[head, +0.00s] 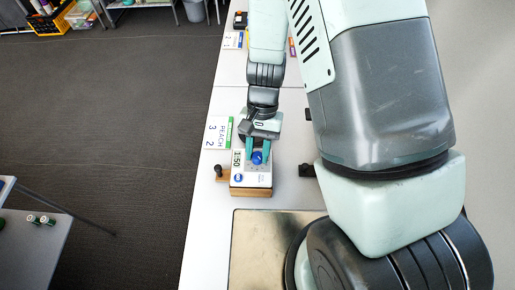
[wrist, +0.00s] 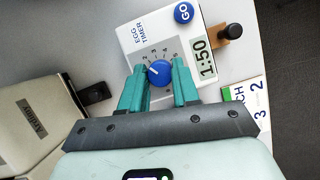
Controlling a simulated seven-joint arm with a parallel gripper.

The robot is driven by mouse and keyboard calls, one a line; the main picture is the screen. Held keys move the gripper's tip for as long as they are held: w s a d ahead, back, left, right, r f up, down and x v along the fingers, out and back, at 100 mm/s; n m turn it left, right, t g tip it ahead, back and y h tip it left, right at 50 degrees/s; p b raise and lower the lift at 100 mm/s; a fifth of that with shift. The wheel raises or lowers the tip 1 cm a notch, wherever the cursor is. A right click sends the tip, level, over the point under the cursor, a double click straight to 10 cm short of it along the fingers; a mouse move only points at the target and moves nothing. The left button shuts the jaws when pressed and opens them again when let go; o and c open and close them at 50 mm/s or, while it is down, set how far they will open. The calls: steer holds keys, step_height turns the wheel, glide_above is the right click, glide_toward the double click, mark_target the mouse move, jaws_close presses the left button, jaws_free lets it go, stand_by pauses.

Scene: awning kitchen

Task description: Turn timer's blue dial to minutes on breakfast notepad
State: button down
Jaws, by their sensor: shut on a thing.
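The white egg timer (head: 262,180) sits on a wooden base on the counter. In the wrist view the timer (wrist: 130,38) has a display (wrist: 202,58) reading 1:50 and a blue GO button (wrist: 184,13). Its blue dial (head: 257,158) is ringed by small numbers; the dial's white mark (wrist: 153,70) points to the upper left in the wrist view, its exact number unclear. My gripper (wrist: 158,67) has its teal fingers on either side of the dial, shut on it. No pad readably says breakfast; a notepad (head: 217,133) beside the timer reads PEACH, 3, 2.
A dark knob on a wooden block (head: 220,171) stands left of the timer. A metal plate (head: 255,245) lies nearer on the counter. Another card (head: 232,40) lies farther along. A beige appliance (wrist: 35,115) shows in the wrist view. The counter's left edge drops to floor.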

steer(key=shift+m, duration=0.5)
steer(key=c, duration=0.8)
jaws_free()
steer(key=shift+c, duration=0.2)
steer(key=v, duration=1.1)
steer(key=shift+d, duration=0.25)
steer(key=shift+s+r, duration=0.1)
steer(key=s+d+r+n+t, duration=0.1)
steer(key=d+r+t, duration=0.1)
steer(key=r, duration=0.6)
steer(key=s+d+r+n+t, duration=0.1)
steer(key=d+r+t, duration=0.2)
steer(key=r, duration=0.5)
steer(key=s+d+r+n+t, duration=0.1)
steer(key=s+d+r+t, duration=0.4)
steer(key=s+r, duration=0.5)
steer(key=shift+s+d+h, duration=0.2)
steer(key=shift+d+h, duration=0.2)
